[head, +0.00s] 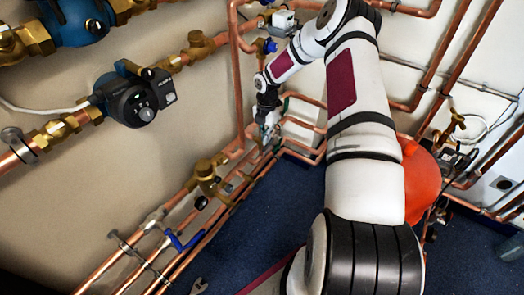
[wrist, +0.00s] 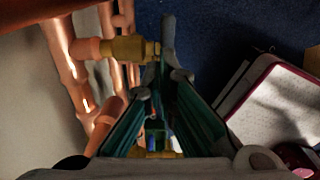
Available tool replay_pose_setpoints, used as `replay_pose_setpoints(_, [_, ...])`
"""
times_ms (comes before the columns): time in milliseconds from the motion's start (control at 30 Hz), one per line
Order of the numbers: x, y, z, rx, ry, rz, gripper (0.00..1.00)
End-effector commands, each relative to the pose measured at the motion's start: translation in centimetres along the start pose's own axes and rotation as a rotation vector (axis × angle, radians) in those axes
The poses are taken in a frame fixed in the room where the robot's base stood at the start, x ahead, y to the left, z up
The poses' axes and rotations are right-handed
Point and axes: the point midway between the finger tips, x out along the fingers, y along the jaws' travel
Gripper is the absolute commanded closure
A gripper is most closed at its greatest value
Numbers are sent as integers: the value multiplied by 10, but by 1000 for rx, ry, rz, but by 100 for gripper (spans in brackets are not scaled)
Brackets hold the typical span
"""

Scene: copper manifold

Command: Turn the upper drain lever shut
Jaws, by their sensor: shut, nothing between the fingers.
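My gripper (wrist: 168,48) is shut and empty, reaching down among the copper pipes by the corner. In the head view my gripper (head: 269,128) is small and far off, in front of the pipes. In the wrist view a brass drain fitting (wrist: 124,48) sticks out from a copper pipe, its end right beside my fingertips; I cannot tell whether they touch. A blue lever (head: 185,241) sits on the lower pipes in the head view. I cannot tell which lever is the upper drain one.
Copper pipes (wrist: 66,70) run close on the left of my gripper. A red-orange vessel (head: 420,180) stands behind my arm. A black pump (head: 140,98) and a brass valve (head: 207,178) are on the left wall pipework.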

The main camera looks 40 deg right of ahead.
Motion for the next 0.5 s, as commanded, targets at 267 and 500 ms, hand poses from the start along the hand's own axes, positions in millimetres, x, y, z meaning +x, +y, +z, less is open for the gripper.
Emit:
replay_pose_setpoints(267, [3, 8, -9, -8, -193, -2, 100])
replay_pose_setpoints(500, [9, 9, -14, -8, -314, -2, 100])
